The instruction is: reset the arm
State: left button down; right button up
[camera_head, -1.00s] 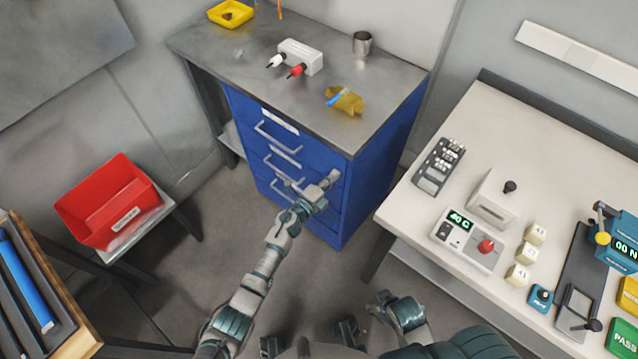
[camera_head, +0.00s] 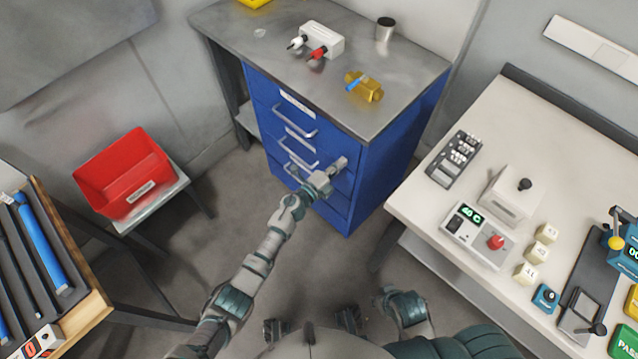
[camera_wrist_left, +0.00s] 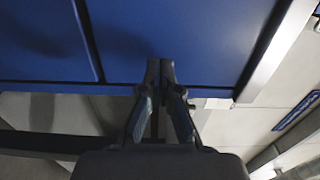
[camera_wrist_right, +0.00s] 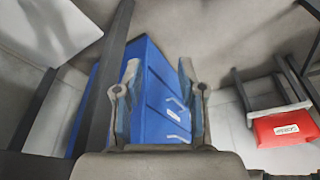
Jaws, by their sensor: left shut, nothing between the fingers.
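My left arm reaches forward in the head view, and its gripper (camera_head: 338,166) is beside the front of the blue drawer cabinet (camera_head: 395,165), near the right end of the drawer fronts. In the left wrist view the fingers (camera_wrist_left: 160,66) are together and empty, in front of a blue panel; I cannot tell if they touch it. My right arm (camera_head: 408,308) is folded low near my body. In the right wrist view its gripper (camera_wrist_right: 159,70) is open and empty, with the cabinet (camera_wrist_right: 160,105) visible between and beyond the fingers.
The cabinet's grey top (camera_head: 290,55) holds a white box (camera_head: 322,40), a metal cup (camera_head: 385,28) and a yellow item (camera_head: 370,88). A red bin (camera_head: 125,175) is on a stand at left. A white bench (camera_head: 450,205) with devices is at right. Grey floor lies between.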

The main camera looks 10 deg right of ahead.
pick_arm(q)
jog(key=p+v, duration=0.3)
jog(key=v, duration=0.9)
jog(key=s+a+f+n+y+p, duration=0.1)
jog(key=s+a+f+n+y, duration=0.3)
jog(key=a+f+n+y, duration=0.35)
jog(key=s+a+f+n+y+p, duration=0.2)
jog(key=s+a+f+n+y, duration=0.2)
jog(key=a+f+n, duration=0.55)
jog(key=s+a+f+n+g, duration=0.3)
jog(key=s+f, duration=0.1)
jog(key=s, duration=0.6)
jog(key=s+a+f+n+g+y+p, duration=0.1)
jog(key=s+a+f+n+g, duration=0.2)
jog(key=s, duration=0.7)
jog(key=s+a+f+n+g+y, duration=0.1)
jog(key=s+a+f+n+g, duration=0.2)
jog(key=s+f, duration=0.3)
jog(key=s+a, duration=0.1)
jog(key=s, duration=0.3)
jog(key=shift+s+a+p, duration=0.25)
jog(key=shift+a+p, duration=0.15)
pick_arm(e)
jog(key=s+f, duration=0.2)
jog(key=f, duration=0.8)
jog(key=s+f+g, duration=0.1)
jog(key=s+f, duration=0.2)
jog(key=f, duration=0.7)
jog(key=shift+s, duration=0.2)
